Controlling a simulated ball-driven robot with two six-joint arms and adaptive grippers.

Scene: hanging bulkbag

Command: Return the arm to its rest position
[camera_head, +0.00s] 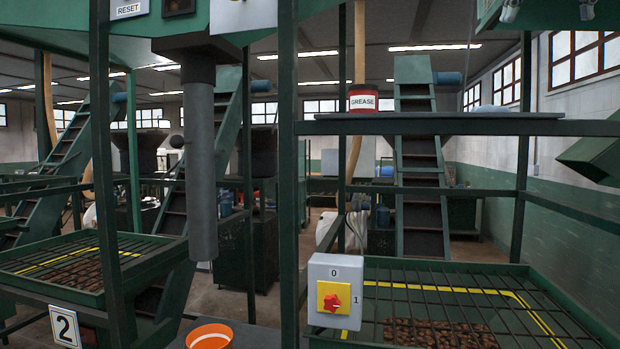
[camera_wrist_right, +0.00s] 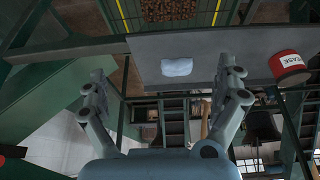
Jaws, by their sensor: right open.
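My right gripper (camera_head: 549,10) shows only as two grey fingertips at the top right edge of the head view, high above the shelf. In the right wrist view the right gripper (camera_wrist_right: 164,65) has its fingers spread wide with nothing between them. A folded pale cloth (camera_wrist_right: 177,67) lies on the grey shelf (camera_wrist_right: 140,50), apart from the fingers; a bit of the cloth (camera_head: 490,108) shows in the head view. The rest of my right arm is out of the head view. My left gripper is not in view.
A red GREASE can (camera_head: 363,100) stands on the shelf's left end. Green posts (camera_head: 289,180) and rails frame the space. A switch box (camera_head: 335,291) with a red knob stands beside the right grated hopper (camera_head: 590,315). An orange-rimmed container (camera_head: 209,336) is at the bottom.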

